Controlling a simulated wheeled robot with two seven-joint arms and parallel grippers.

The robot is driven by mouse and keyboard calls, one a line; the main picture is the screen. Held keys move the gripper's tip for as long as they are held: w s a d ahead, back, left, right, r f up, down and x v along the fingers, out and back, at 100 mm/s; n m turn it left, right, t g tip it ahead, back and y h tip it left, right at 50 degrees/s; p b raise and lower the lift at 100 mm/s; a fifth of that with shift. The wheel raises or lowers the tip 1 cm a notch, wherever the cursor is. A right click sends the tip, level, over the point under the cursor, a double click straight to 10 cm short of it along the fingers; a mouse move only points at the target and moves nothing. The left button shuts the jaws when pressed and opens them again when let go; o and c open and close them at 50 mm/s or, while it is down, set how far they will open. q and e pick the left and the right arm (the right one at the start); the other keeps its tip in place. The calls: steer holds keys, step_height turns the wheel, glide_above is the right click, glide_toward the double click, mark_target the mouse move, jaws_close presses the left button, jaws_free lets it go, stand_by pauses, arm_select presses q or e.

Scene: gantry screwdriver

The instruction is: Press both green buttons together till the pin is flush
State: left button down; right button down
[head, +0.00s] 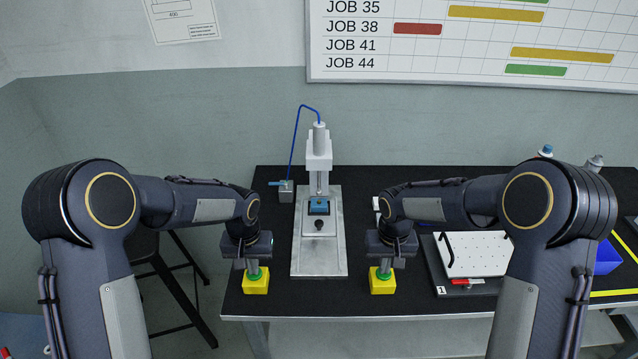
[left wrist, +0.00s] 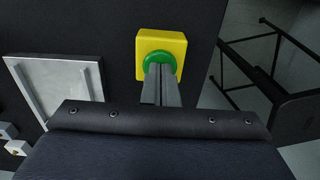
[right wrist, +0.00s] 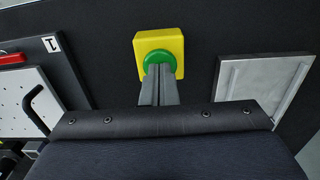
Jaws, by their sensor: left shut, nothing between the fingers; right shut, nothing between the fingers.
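The left yellow button box (head: 256,286) stands at the front of the black table, with its green button (left wrist: 173,57) on top. My left gripper (head: 257,269) is shut and empty, pointing down at that button. The right yellow box (head: 382,287) and its green button (right wrist: 147,60) are under my right gripper (head: 386,268), also shut and empty. Fingertips overlap both buttons in the wrist views; I cannot tell touching from just above. Between them stands the grey gantry screwdriver (head: 319,148), its shaft over a blue part (head: 318,208). The pin is too small to make out.
The gantry's metal base plate (head: 319,262) lies between my arms. A blue hose (head: 295,140) runs to a small grey block (head: 286,193). A white perforated board (head: 480,256) and a blue bin (head: 607,258) are at the right. A dark stool (head: 180,270) stands left.

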steer(key=shift+f, duration=0.2)
arm_select(q)
steer(key=shift+f, duration=0.25)
arm_select(e)
steer(key=shift+f, duration=0.2)
stand_by(2.0)
